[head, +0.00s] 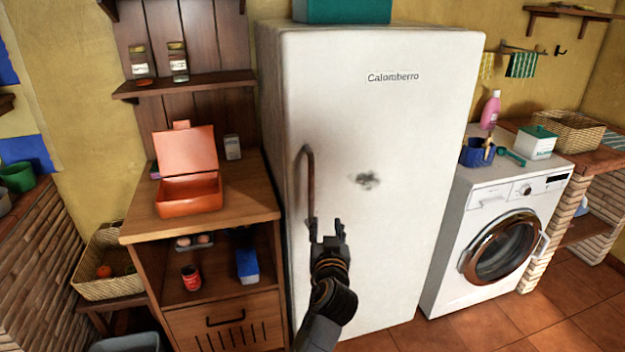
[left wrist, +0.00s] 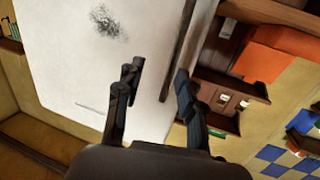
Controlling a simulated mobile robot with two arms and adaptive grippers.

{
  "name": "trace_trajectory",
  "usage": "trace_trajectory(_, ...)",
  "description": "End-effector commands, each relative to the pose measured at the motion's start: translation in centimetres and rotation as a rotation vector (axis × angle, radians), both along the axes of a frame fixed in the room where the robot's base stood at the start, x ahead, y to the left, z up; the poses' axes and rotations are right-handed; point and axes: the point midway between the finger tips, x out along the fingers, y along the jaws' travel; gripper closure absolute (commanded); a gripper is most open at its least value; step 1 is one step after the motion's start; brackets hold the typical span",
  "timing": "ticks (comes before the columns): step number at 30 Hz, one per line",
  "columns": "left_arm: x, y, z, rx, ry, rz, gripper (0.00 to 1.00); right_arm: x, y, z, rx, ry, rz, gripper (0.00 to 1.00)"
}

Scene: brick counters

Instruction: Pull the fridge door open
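The white fridge (head: 400,130) stands in the middle of the head view, its door shut. Its brown bar handle (head: 309,180) runs upright along the door's left side. My left gripper (head: 327,228) is open near the handle's lower end. In the left wrist view, the handle (left wrist: 186,40) passes close to the right-hand finger of my left gripper (left wrist: 158,72), with a gap to the other finger. I cannot tell whether a finger touches it. The fridge door (left wrist: 70,50) fills the left of that view. My right gripper is not in view.
A wooden cabinet (head: 245,200) with an open orange box (head: 190,193) stands left of the fridge. A washing machine (head: 500,235) stands to the right. A teal box (head: 345,10) sits on the fridge. Tiled floor (head: 480,328) shows in front.

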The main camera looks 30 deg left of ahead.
Motion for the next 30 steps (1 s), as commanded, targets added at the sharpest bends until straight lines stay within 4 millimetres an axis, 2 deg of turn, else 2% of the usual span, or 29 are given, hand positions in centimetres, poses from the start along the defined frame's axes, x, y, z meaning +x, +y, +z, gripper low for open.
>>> trace_trajectory(1, -0.5, 0.7, 2.2, -0.005, -0.046, 0.032, 0.62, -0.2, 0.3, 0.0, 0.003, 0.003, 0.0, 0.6)
trace_trajectory(3, -1.0, 1.4, 4.0, -0.006, -0.085, 0.06, 0.62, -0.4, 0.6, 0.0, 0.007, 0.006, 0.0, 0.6)
trace_trajectory(6, -1.1, 2.0, 5.1, -0.007, -0.109, 0.077, 0.62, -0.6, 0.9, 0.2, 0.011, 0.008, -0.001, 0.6)
trace_trajectory(11, 0.6, 3.4, 5.4, -0.005, -0.109, 0.078, 0.62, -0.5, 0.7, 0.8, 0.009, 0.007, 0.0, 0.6)
trace_trajectory(21, 6.4, 7.8, 5.3, -0.004, -0.107, 0.076, 0.62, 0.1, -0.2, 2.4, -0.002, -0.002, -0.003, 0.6)
trace_trajectory(30, 9.1, 10.0, 5.1, -0.006, -0.107, 0.075, 0.62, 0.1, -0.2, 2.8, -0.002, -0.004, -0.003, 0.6)
